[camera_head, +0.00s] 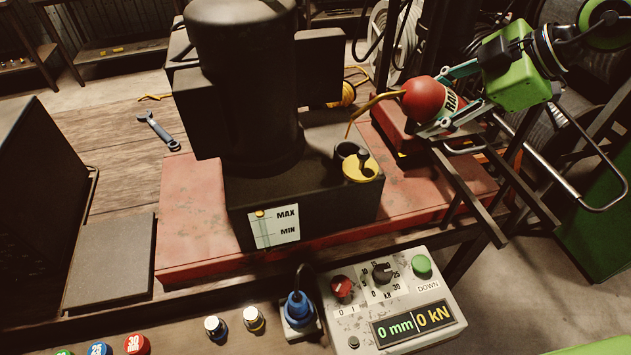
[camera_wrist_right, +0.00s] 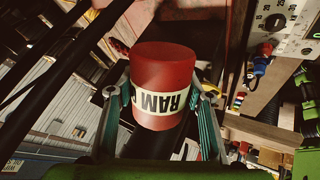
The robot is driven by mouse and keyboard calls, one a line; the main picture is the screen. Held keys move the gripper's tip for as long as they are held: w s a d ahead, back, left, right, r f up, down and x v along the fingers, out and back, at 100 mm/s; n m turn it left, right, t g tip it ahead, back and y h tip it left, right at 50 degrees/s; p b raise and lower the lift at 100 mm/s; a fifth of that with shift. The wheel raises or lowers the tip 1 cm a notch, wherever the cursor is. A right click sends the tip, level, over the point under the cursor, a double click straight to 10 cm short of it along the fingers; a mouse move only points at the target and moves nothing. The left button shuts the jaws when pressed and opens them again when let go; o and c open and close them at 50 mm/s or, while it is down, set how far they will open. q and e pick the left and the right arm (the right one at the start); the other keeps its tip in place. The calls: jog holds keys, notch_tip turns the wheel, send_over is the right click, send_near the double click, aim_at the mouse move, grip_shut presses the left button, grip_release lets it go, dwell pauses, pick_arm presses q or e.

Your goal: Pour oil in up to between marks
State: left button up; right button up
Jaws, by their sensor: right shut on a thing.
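My right gripper (camera_head: 430,102) is shut around a red oil can (camera_head: 421,98) with a white "RAM" label. The can is tipped onto its side, its thin yellow spout (camera_head: 374,103) pointing left and bending down. The spout tip appears just above the dark round filler opening (camera_head: 346,149) of the black tank (camera_head: 310,205); the gap is unclear. In the right wrist view the red can (camera_wrist_right: 165,65) sits between both fingers. The gauge plate (camera_head: 276,228) on the tank front shows MAX and MIN, with an orange spot near MAX. No oil stream is visible. My left gripper is out of view.
A yellow cap (camera_head: 362,167) sits beside the opening. A large black motor (camera_head: 247,85) stands on the tank, left of the spout. A control box (camera_head: 391,300) reading 0 mm and 0 kN is in front. A blue wrench (camera_head: 158,131) lies on the planks at left.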

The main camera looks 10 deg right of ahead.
jog(key=shift+r, duration=0.1)
jog(key=s+d+m+t+y+p, duration=0.1)
jog(key=d+m+p, duration=0.1)
jog(key=d, duration=0.4)
jog(key=a, duration=0.2)
jog(key=a+y+p, duration=0.1)
jog(key=a, duration=0.1)
jog(key=w+a+n+y, duration=0.1)
jog(key=a, duration=0.1)
jog(key=shift+a+f, duration=0.1)
jog(key=shift+f, duration=0.3)
dwell(0.7)
